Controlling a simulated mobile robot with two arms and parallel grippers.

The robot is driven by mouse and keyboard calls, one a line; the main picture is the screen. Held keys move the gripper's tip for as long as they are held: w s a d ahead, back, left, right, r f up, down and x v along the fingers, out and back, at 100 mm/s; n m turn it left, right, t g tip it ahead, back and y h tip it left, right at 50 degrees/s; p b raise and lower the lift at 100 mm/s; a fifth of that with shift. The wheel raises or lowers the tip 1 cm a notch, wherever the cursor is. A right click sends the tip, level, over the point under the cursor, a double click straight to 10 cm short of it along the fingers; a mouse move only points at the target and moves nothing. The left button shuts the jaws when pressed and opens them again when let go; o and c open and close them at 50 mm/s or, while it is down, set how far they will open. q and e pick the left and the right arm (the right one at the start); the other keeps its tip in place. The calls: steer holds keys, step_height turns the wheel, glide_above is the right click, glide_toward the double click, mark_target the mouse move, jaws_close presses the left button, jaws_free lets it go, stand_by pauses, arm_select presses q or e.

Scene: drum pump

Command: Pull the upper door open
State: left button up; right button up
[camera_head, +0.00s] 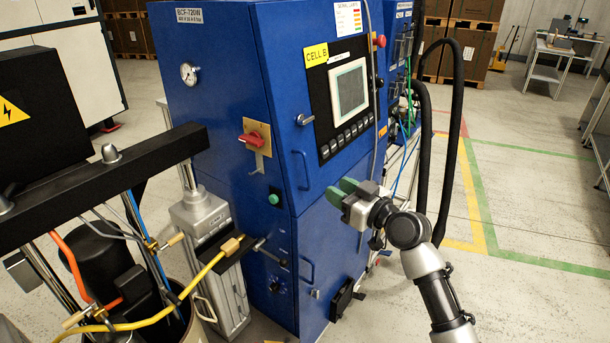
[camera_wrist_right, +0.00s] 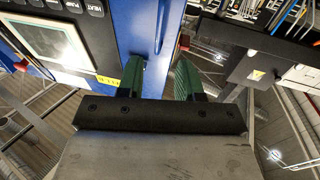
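The upper door (camera_head: 325,160) is the blue front panel of the cabinet with the screen (camera_head: 348,89) on it; it looks shut. Its blue bar handle (camera_head: 302,170) is near the panel's left edge, and a metal turn latch (camera_head: 305,120) sits above it. My right gripper (camera_head: 341,190), with green fingers, is in front of the door, to the right of the handle and slightly lower. In the right wrist view its fingers (camera_wrist_right: 160,77) are apart with nothing clearly held between them. The screen (camera_wrist_right: 50,38) shows at upper left there. My left gripper is not in view.
The lower door has a similar blue handle (camera_head: 307,270). A red rotary switch (camera_head: 252,140) and a green button (camera_head: 274,198) are on the cabinet's left face. The drum pump frame (camera_head: 100,180) with hoses stands at left. Open floor (camera_head: 540,190) lies at right.

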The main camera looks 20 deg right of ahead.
mark_target(307, 172)
steer(key=shift+p+x, duration=1.15)
steer(key=shift+x, duration=4.1)
steer(key=shift+f, duration=0.1)
jaws_close()
